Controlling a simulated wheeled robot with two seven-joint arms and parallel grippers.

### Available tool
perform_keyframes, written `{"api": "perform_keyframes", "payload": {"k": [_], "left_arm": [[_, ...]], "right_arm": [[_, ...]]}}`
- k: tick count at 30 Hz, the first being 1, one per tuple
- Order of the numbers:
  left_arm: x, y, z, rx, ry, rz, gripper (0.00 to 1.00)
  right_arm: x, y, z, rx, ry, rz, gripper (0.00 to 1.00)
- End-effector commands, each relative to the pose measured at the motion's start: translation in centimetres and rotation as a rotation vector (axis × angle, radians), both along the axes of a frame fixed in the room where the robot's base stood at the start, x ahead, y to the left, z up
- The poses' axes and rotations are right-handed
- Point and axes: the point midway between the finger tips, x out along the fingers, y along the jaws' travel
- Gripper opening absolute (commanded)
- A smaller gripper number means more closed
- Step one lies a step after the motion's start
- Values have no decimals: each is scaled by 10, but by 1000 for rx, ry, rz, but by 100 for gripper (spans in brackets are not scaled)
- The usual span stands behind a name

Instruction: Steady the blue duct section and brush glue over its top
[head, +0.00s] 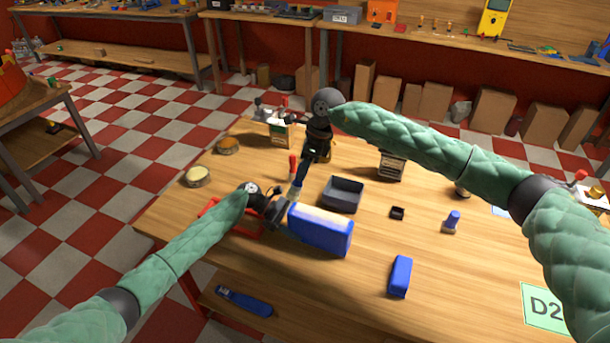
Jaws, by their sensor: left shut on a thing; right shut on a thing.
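The blue duct section (322,237) lies near the middle of the wooden table, with a pale cream upper face. My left gripper (279,212) is at its left end and shut on it; the contact is partly hidden by the dark fingers. My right gripper (309,157) points down from above, behind the duct section. It is shut on a brush (294,192), a thin dark and blue shape whose lower end is near the duct's upper left corner. I cannot tell whether the brush touches the top.
A grey tray (343,194) sits just behind the duct section. A red frame (243,222) lies under my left arm. A smaller blue block (400,277) is at front right, a small black box (397,213) behind it. Round tins (198,176) stand at the left edge.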

Motion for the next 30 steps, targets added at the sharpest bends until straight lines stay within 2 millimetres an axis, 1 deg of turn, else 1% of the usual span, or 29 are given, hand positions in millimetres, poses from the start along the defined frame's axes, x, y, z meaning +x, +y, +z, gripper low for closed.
{"api": "perform_keyframes", "payload": {"k": [1,6,13,17,30], "left_arm": [[0,0,0,0,0,0,28],[0,0,0,0,0,0,28],[0,0,0,0,0,0,28],[0,0,0,0,0,0,28],[0,0,0,0,0,0,28]], "right_arm": [[0,0,6,1,-1,0,4],[0,0,21,1,-1,0,4],[0,0,39,0,-1,0,4],[0,0,42,0,0,0,4],[0,0,42,0,0,0,4]]}}
